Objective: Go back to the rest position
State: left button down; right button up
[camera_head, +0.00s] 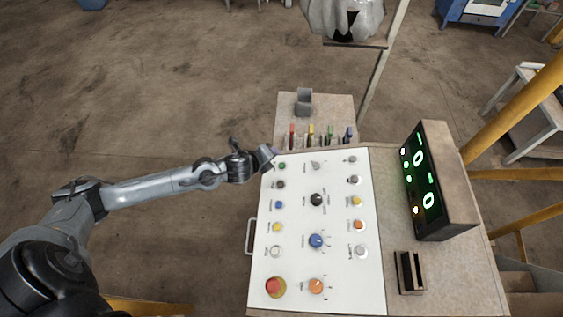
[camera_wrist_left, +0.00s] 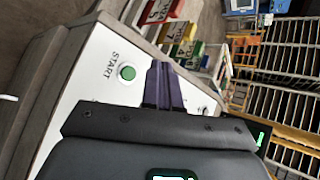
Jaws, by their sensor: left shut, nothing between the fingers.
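My left gripper (camera_head: 269,157) is at the upper left corner of the white control panel (camera_head: 337,262) in the head view, close to the green START button (camera_head: 282,165). In the left wrist view its dark purple fingers (camera_wrist_left: 164,84) are shut together with nothing between them. The green START button (camera_wrist_left: 127,73) shows just left of the fingers there, and the fingers look apart from it. Whether the fingertips touch the panel is hard to tell. My right gripper is not in view.
The panel carries several knobs and a red emergency button (camera_head: 275,286). A display box (camera_head: 434,180) with green digits stands at its right. Behind it is a small stand (camera_head: 330,104) with coloured items. Open floor (camera_head: 150,110) lies to the left.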

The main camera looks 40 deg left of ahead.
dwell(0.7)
pick_arm(q)
jog(key=s+d+n, duration=0.2)
jog(key=d, duration=0.1)
jog(key=s+d, duration=0.1)
jog(key=d, duration=0.1)
jog(key=shift+s+f+n+g, duration=0.15)
jog(key=shift+f+n+g, duration=0.25)
jog(key=s+d+n, duration=0.2)
jog(key=s, duration=0.1)
jog(key=s+d+n+g+p, duration=0.1)
jog(key=s+d+n, duration=0.2)
jog(key=shift+d+r+h, duration=0.15)
jog(key=shift+d+h, duration=0.05)
jog(key=shift+h, duration=0.1)
jog(key=s+d+r+n+g, duration=0.1)
jog(key=s+n+g, duration=0.1)
jog(key=s+n, duration=0.4)
jog(key=s+d+r+n+g, duration=0.1)
jog(key=s+r+n+g, duration=0.1)
jog(key=s+n, duration=0.4)
jog(key=s+g+p, duration=0.1)
jog(key=s, duration=0.2)
jog(key=shift+s+d+r, duration=0.15)
jog(key=shift+r, duration=0.1)
